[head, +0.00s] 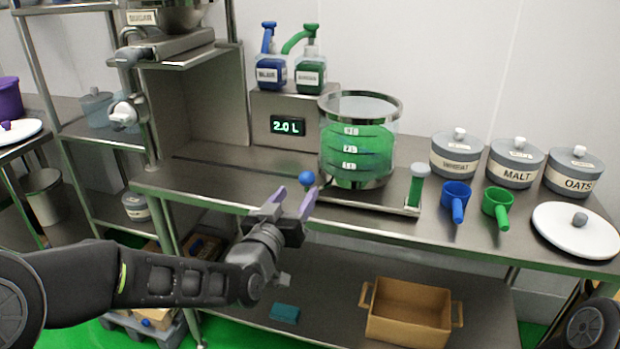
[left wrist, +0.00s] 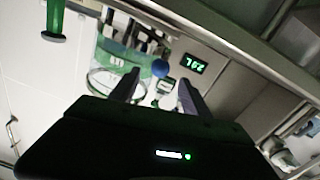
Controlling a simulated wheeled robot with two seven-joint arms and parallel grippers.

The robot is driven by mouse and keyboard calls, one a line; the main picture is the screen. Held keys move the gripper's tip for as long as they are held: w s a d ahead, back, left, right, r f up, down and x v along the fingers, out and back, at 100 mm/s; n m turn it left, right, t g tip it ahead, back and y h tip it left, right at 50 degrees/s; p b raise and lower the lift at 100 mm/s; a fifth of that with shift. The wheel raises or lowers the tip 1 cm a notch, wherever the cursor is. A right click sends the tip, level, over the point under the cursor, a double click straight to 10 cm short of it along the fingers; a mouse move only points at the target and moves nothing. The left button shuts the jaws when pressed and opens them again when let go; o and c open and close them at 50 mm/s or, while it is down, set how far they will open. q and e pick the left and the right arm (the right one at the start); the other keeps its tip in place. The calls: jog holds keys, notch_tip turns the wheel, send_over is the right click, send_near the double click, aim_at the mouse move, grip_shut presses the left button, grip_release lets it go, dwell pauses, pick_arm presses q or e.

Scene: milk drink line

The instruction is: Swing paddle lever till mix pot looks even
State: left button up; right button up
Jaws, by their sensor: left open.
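The mix pot (head: 358,145) is a clear cylinder with a metal rim and volume marks, standing on a metal base on the bench. The green in it shows lighter and darker patches; I cannot tell how even it is. A blue ball knob (head: 306,178), seemingly the paddle lever's end, sits at the pot's left front. My left gripper (head: 294,199) is open and empty, its lilac fingertips just below and left of the knob. In the left wrist view the blue knob (left wrist: 160,68) appears beyond the gap between the fingers (left wrist: 157,90). My right gripper is not in view.
To the right are a green-bodied upright (head: 417,187), blue (head: 456,198) and green (head: 497,204) scoops, lidded jars (head: 515,165) and a white lid (head: 575,232).

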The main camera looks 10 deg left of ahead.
aim_at(304, 183)
pick_arm(q)
jog(key=shift+w, duration=0.15)
jog(key=w, duration=0.7)
jog(key=shift+w+d+p, duration=0.25)
jog(key=shift+d+p, duration=0.1)
jog(key=shift+d, duration=0.05)
grip_shut()
dwell(1.0)
